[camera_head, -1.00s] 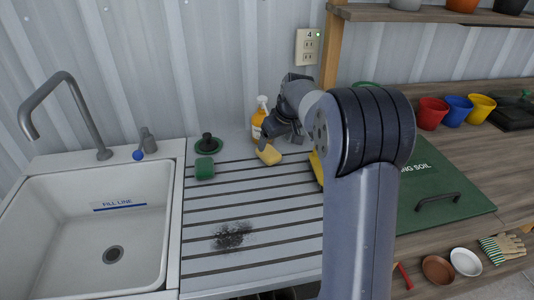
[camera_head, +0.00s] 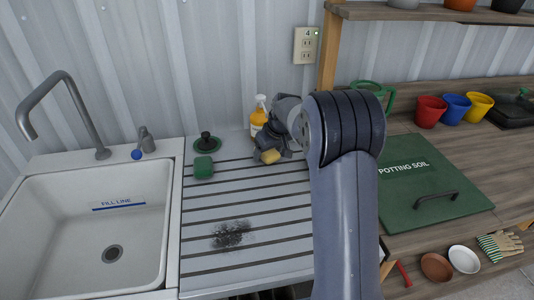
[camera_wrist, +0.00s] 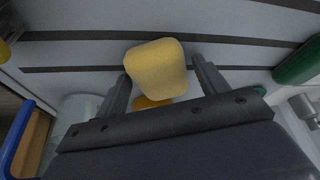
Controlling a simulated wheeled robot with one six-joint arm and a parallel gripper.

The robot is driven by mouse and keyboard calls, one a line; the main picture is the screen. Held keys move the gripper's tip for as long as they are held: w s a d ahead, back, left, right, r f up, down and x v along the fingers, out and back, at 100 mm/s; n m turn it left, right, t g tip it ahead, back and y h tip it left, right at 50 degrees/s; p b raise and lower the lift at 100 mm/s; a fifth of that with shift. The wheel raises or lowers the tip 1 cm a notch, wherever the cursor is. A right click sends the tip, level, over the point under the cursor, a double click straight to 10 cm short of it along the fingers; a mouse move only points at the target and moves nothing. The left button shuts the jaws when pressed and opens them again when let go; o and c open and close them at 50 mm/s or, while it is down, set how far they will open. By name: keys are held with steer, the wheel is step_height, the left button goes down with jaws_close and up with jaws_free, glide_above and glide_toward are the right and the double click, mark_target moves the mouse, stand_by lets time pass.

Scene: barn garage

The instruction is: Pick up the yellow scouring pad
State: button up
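The yellow scouring pad (camera_head: 270,156) is at the back of the grooved drainboard, partly covered by my gripper (camera_head: 272,147) in the head view. In the wrist view the pad (camera_wrist: 155,67) lies between the two fingertips of my gripper (camera_wrist: 160,70). The fingers are apart, one on each side of the pad. A small gap shows at the right finger; contact at the left finger cannot be told.
An amber spray bottle (camera_head: 258,117) stands just behind the pad. A green scouring pad (camera_head: 203,167) and a black-handled green stopper (camera_head: 207,143) lie to the left. The sink (camera_head: 88,225) is further left. A green potting soil lid (camera_head: 425,200) is at right.

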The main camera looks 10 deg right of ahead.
mark_target(270, 153)
steer(key=c, duration=0.8)
steer(key=shift+c, duration=0.2)
steer(key=shift+s+r, duration=0.4)
step_height(270, 153, up, 7)
steer(key=shift+f, duration=0.2)
steer(key=s+b, duration=0.3)
steer(key=s, duration=1.6)
steer(key=shift+s+f, duration=0.15)
steer(key=shift+f, duration=0.05)
steer(key=o, duration=0.5)
steer(key=shift+c, duration=0.2)
steer(key=c, duration=0.3)
